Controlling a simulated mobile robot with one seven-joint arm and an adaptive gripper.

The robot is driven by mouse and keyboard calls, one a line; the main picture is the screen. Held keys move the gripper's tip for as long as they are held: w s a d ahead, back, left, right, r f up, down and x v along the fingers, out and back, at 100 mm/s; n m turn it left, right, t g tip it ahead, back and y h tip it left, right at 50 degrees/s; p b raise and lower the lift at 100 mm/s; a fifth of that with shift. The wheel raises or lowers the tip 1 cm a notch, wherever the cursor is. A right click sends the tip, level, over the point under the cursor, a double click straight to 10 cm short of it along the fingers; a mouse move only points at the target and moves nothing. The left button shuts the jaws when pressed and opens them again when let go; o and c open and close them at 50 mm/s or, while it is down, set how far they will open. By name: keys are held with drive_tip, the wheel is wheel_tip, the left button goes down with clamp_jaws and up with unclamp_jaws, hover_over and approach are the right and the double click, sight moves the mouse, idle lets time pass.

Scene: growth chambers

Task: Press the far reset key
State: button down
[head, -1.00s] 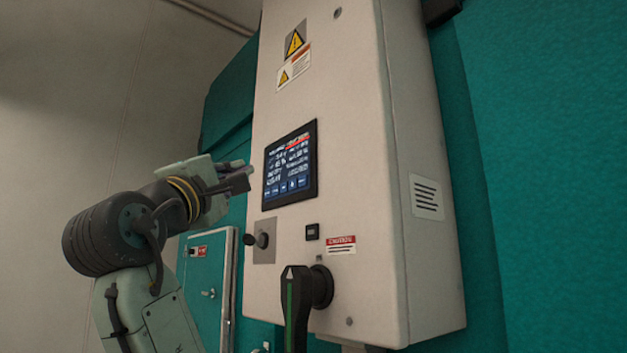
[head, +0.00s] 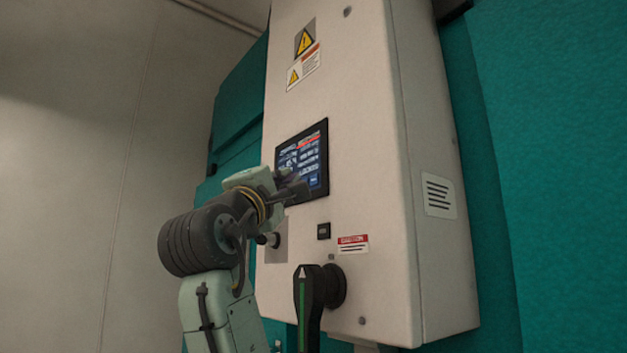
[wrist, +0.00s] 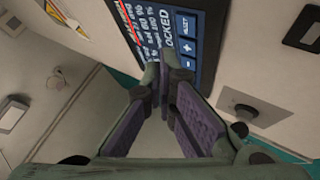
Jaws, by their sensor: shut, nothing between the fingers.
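The touch screen (head: 311,150) is set in the front of the pale control cabinet. In the wrist view the screen (wrist: 172,12) shows white text, including "LOCKED", and a row of blue keys (wrist: 187,46) along one edge, one with a plus sign. The small print on the other keys is too blurred to read surely, so I cannot tell which is the far reset key. My gripper (head: 302,191) is shut and empty, in front of the lower part of the screen, hiding part of it. In the wrist view its fingertips (wrist: 162,82) appear beside the key row; contact is unclear.
Below the screen are a black knob on a grey plate (head: 279,247), a small black button (head: 323,231) and a red-topped caution label (head: 352,244). A large black rotary handle (head: 309,303) sticks out lower down. Teal chamber walls (head: 545,150) flank the cabinet.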

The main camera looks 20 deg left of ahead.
sight(306, 173)
drive_tip(key=shift+w+d, duration=0.55)
drive_tip(key=shift+w, duration=0.15)
drive_tip(key=shift+w+d, duration=0.1)
idle(0.9)
drive_tip(key=shift+w+d, duration=0.15)
drive_tip(key=shift+w, duration=0.1)
drive_tip(key=shift+w+d, duration=0.2)
drive_tip(key=shift+w, duration=0.05)
idle(0.7)
drive_tip(key=shift+s, duration=0.1)
drive_tip(key=shift+s+a, duration=0.45)
drive_tip(key=shift+s, duration=0.05)
drive_tip(key=shift+s, duration=0.1)
drive_tip(key=s+a, duration=0.1)
drive_tip(key=s, duration=0.1)
drive_tip(key=s+a, duration=0.1)
drive_tip(key=a, duration=0.1)
drive_tip(key=shift+s, duration=0.4)
